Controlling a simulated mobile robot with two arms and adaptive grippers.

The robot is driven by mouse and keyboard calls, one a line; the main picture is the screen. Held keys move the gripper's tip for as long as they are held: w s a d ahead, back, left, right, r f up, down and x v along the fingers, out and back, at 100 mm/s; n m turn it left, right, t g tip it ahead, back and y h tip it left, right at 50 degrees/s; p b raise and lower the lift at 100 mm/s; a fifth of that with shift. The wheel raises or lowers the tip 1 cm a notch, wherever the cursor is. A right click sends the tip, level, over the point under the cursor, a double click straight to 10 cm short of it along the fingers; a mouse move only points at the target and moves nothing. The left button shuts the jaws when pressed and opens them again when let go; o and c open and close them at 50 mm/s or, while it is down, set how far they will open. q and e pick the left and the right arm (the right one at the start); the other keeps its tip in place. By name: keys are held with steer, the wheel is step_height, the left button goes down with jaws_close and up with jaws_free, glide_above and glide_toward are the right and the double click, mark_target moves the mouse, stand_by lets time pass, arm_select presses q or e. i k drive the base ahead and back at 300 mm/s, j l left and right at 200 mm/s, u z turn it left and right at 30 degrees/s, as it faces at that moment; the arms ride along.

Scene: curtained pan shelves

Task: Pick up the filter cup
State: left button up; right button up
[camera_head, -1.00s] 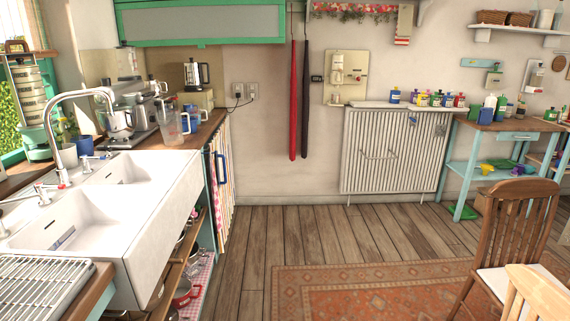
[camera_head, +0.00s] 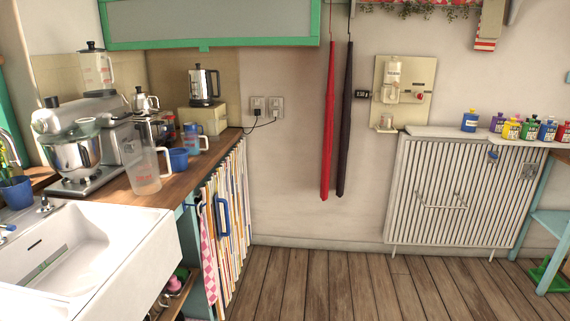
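I cannot tell which item is the filter cup. Candidates stand on the wooden counter left of centre. A tall clear measuring jug (camera_head: 147,168) stands near the counter's front edge by the sink. A blue mug (camera_head: 178,159) is just behind it, and a blue cup (camera_head: 191,139) stands farther back. A dark-and-steel coffee pot (camera_head: 203,86) stands upright on a cream box (camera_head: 204,121) in the back corner. Neither of my grippers shows in this view.
A stand mixer (camera_head: 72,146) and several pots crowd the counter's left and back. A white sink (camera_head: 120,240) is in front. Below is a striped curtain (camera_head: 229,220). The wooden floor (camera_head: 340,283) is clear toward the radiator (camera_head: 452,196).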

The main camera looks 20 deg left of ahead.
mark_target(178, 156)
steer(key=i+u, duration=0.25)
steer(key=i, duration=0.25)
steer(key=i+l+u, duration=0.25)
steer(key=i, duration=0.25)
steer(key=i+l+u, duration=0.2)
steer(key=i, duration=0.25)
steer(key=i+l+u, duration=0.25)
steer(key=i+l, duration=0.15)
steer(key=i, duration=0.05)
